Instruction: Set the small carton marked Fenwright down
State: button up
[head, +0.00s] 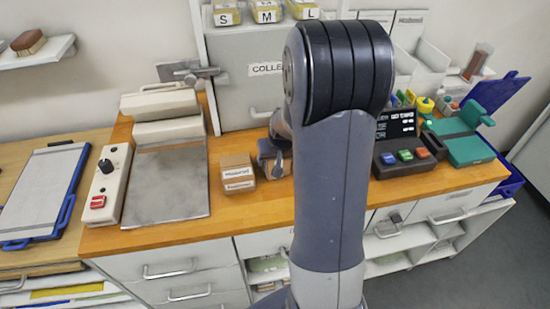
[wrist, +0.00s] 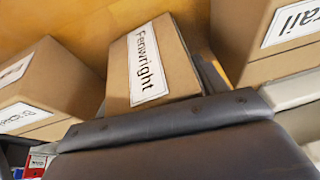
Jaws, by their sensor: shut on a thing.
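The small brown carton marked Fenwright (wrist: 150,62) is in the middle of the wrist view, its white label facing the camera and turned sideways. My gripper (wrist: 190,100) is shut on it, with dark finger parts in front of and beside the carton. In the head view my gripper (head: 275,152) is above the wooden counter, partly hidden by my arm. The held carton is hard to make out there. I cannot tell whether its underside touches anything.
In the wrist view, one carton (wrist: 50,85) is close on the left and another (wrist: 262,40), its label ending in "rail", on the right. Labelled cartons (head: 238,178) stand on the counter (head: 225,222). A metal plate machine (head: 165,180) is left; a keypad terminal (head: 402,150) is right.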

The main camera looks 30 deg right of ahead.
jog(key=o, duration=1.3)
